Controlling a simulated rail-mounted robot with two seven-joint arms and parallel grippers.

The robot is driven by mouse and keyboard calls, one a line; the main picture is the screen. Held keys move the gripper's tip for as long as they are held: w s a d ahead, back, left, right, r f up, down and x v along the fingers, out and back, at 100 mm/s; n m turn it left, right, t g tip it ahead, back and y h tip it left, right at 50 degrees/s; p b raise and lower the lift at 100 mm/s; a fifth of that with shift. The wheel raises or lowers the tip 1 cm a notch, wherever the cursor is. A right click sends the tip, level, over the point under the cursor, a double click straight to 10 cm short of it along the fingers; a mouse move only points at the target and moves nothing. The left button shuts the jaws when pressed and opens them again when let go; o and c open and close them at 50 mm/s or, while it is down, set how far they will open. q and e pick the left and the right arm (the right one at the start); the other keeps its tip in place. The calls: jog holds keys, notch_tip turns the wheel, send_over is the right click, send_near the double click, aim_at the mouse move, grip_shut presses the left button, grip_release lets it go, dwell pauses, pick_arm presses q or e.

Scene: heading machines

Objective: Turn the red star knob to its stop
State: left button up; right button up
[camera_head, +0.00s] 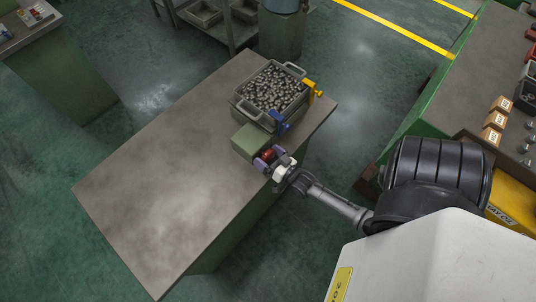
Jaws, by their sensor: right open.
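The red star knob (267,155) is small in view, on the near right side of a green block (249,143) on the bench. My right gripper (269,158) is at the knob, with its open fingers on either side of it. The fingers partly hide the knob, and I cannot tell whether they touch it. The knob's stop cannot be made out. My left gripper is not in view.
A grey bin (243,104) full of small metal parts stands behind the block, with a blue clamp (280,123) and a yellow clamp (314,91) at its side. The bench top (165,190) is clear at the front left. A green-edged bench (445,85) stands right.

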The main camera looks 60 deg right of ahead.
jog(key=v, duration=1.3)
jog(key=shift+s+a+b, duration=0.15)
jog(key=shift+s+b, duration=0.1)
jog(key=shift+b, duration=0.15)
jog(key=shift+r, duration=0.1)
